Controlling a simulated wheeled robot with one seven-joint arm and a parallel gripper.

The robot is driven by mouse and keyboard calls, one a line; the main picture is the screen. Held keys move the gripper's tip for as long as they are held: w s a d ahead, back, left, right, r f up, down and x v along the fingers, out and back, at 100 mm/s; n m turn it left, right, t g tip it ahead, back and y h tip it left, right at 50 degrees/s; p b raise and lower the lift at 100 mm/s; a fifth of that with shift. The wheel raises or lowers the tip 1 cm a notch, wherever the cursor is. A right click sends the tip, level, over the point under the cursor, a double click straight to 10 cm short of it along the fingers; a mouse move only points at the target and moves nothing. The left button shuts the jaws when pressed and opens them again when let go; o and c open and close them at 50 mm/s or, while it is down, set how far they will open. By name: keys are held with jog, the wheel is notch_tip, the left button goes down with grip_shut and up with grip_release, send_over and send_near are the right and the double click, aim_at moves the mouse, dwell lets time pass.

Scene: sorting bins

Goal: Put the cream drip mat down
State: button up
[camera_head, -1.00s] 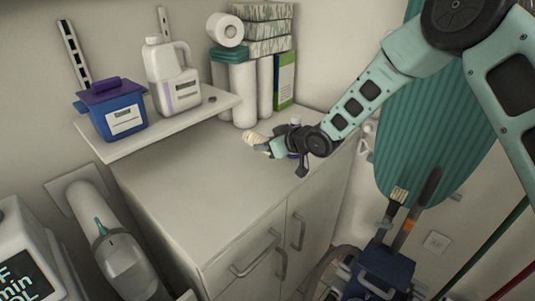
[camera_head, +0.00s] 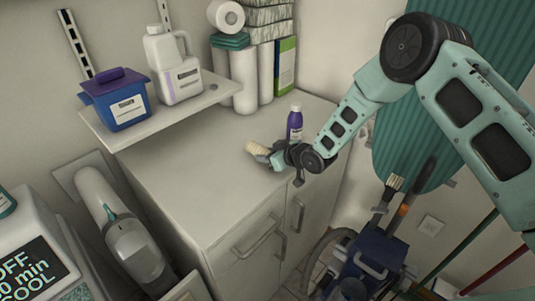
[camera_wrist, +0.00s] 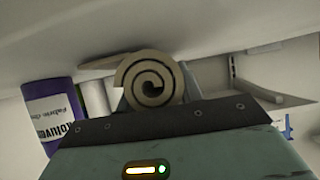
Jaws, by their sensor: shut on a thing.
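The cream drip mat (camera_head: 257,148) is rolled up and sits in the jaws of my gripper (camera_head: 268,157), over the white cabinet top (camera_head: 195,185). In the wrist view the mat (camera_wrist: 150,78) shows its spiral end between the fingers of my gripper (camera_wrist: 157,92). My gripper is shut on it. In the head view the jaws and wrist hide part of the mat. I cannot tell whether the mat touches the cabinet top.
A purple bottle (camera_head: 295,124) stands on the cabinet just behind my wrist. Paper rolls (camera_head: 243,80) and boxes (camera_head: 267,40) stand at the back. A shelf (camera_head: 165,117) with a blue tub (camera_head: 120,104) and white jug (camera_head: 172,62) overhangs the left. The front-left cabinet top is clear.

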jog(key=shift+f, duration=0.15)
jog(key=o, duration=1.1)
jog(key=shift+r, duration=0.3)
jog(key=shift+s+d+b, duration=0.25)
jog(key=shift+d+b, duration=0.05)
jog(key=b+v, duration=0.4)
jog(key=v, duration=0.6)
jog(key=s+d+r+g+h, duration=0.1)
jog(key=s+r+g+h, duration=0.1)
jog(key=s, duration=1)
jog(key=s+d+r+g+h, duration=0.1)
jog(key=s+r+g+h, duration=0.2)
jog(key=s, duration=0.9)
jog(key=s+d+r+m+g+h, duration=0.1)
jog(key=s+d+r+g+h, duration=0.1)
jog(key=s+r, duration=0.5)
jog(key=s+g+h, duration=0.1)
jog(key=s, duration=0.4)
jog(key=shift+s+r+g, duration=0.15)
jog(key=shift+s+g, duration=0.05)
jog(key=shift+g, duration=0.1)
